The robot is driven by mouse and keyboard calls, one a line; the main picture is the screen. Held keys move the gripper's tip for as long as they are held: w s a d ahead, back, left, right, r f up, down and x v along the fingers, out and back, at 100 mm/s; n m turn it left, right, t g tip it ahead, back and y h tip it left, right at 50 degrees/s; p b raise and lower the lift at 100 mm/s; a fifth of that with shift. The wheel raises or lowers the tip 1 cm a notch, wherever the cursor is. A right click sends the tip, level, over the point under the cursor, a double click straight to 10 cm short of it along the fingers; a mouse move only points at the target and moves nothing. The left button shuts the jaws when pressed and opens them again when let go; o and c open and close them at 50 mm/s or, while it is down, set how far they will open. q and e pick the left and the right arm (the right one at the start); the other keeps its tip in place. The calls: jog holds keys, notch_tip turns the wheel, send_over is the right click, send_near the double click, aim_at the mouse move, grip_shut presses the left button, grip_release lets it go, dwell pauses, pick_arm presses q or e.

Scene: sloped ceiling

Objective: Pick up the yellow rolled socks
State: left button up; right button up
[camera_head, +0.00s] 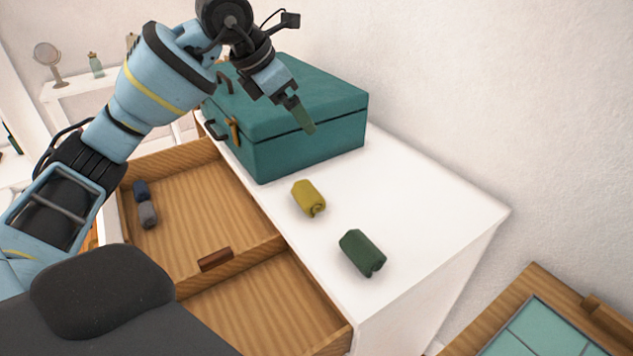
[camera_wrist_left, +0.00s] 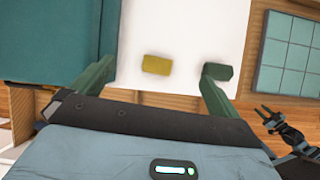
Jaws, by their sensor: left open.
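The yellow rolled socks (camera_head: 308,198) lie on the white dresser top in the head view, in front of the teal case. In the left wrist view the yellow rolled socks (camera_wrist_left: 156,65) lie between the spread fingers, farther off. My left gripper (camera_head: 303,115) is open and empty, raised in front of the teal case in the head view and apart from the socks. It also shows in the left wrist view (camera_wrist_left: 157,75). What looks like my right gripper (camera_wrist_left: 265,118) is at the right edge of the left wrist view, small, its jaws unclear.
Dark green rolled socks (camera_head: 362,253) lie nearer on the dresser top (camera_head: 420,210). The teal case (camera_head: 310,145) stands behind. An open wooden drawer (camera_head: 205,200) holds blue and grey rolls (camera_head: 147,213). The dresser top's right side is clear.

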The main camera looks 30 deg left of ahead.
pick_arm(q)
jog(key=g+b, duration=0.2)
jog(key=b, duration=0.1)
send_over(307, 189)
jog(key=a, duration=0.2)
notch_tip(307, 189, down, 13)
jog(key=shift+s+r, duration=0.1)
jog(key=shift+s, duration=0.05)
jog(key=shift+s+d+f+b, duration=0.5)
jog(key=shift+s+f+b, duration=0.3)
jog(key=shift+s, duration=0.1)
jog(key=shift+f, duration=0.25)
jog(key=shift+w+a+f, duration=0.15)
jog(key=shift+w+a, duration=0.05)
jog(key=shift+w, duration=0.2)
jog(key=shift+x, duration=0.85)
jog(key=shift+d+f, duration=0.15)
jog(key=shift+f, duration=0.2)
jog(key=shift+x, duration=2.65)
jog(key=shift+s, duration=0.25)
jog(key=c, duration=1)
pick_arm(e)
notch_tip(307, 189, down, 7)
jog(key=s+g, duration=0.1)
jog(key=s, duration=0.1)
jog(key=shift+s+a, duration=0.25)
jog(key=shift+a, duration=0.1)
